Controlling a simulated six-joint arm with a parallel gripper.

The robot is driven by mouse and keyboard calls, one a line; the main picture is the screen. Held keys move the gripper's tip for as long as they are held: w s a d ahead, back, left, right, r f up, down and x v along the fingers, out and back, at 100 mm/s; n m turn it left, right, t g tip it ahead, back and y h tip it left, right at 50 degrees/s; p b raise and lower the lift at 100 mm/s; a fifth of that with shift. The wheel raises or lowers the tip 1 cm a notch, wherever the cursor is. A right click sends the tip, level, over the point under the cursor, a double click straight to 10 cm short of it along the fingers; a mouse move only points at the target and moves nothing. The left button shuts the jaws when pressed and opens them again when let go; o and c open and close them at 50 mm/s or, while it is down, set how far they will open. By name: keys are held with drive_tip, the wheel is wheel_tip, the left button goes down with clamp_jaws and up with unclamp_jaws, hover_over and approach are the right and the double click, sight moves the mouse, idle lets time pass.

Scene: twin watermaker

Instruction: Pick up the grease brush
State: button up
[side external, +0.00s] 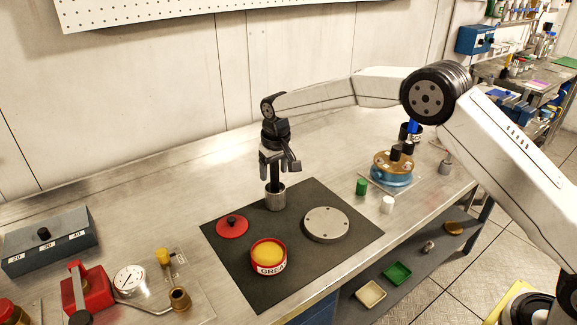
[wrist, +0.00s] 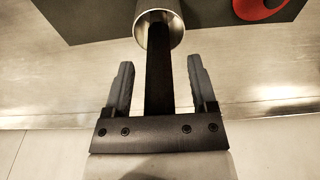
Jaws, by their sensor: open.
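The grease brush (wrist: 159,70) shows as a dark handle standing in a metal cup (side external: 275,198); its lower end is hidden inside the cup. In the wrist view the cup (wrist: 172,12) is at the top, with the handle running down between my fingers. My gripper (side external: 274,168) points down above the cup. In the wrist view my gripper (wrist: 159,80) is open, one finger on each side of the handle, with a gap on both sides. An open red can of yellow grease (side external: 269,256) stands on the dark mat.
On the dark mat (side external: 250,290) lie a red lid (side external: 232,226) and a grey round plate (side external: 327,224). A blue round housing (side external: 392,172) and green (side external: 362,187) and white (side external: 387,204) caps are to the right. A red pump (side external: 88,290) is front left.

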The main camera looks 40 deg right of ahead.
clamp_jaws()
drive_tip(key=shift+r, duration=0.15)
wheel_tip(320, 180, up, 10)
drive_tip(key=shift+f, duration=0.1)
idle(0.7)
idle(0.4)
drive_tip(key=s+a+f+g+y, duration=0.1)
drive_tip(key=s+a+g+y, duration=0.1)
drive_tip(key=s+a, duration=0.8)
drive_tip(key=shift+s+g, duration=0.7)
drive_tip(key=shift+s, duration=0.45)
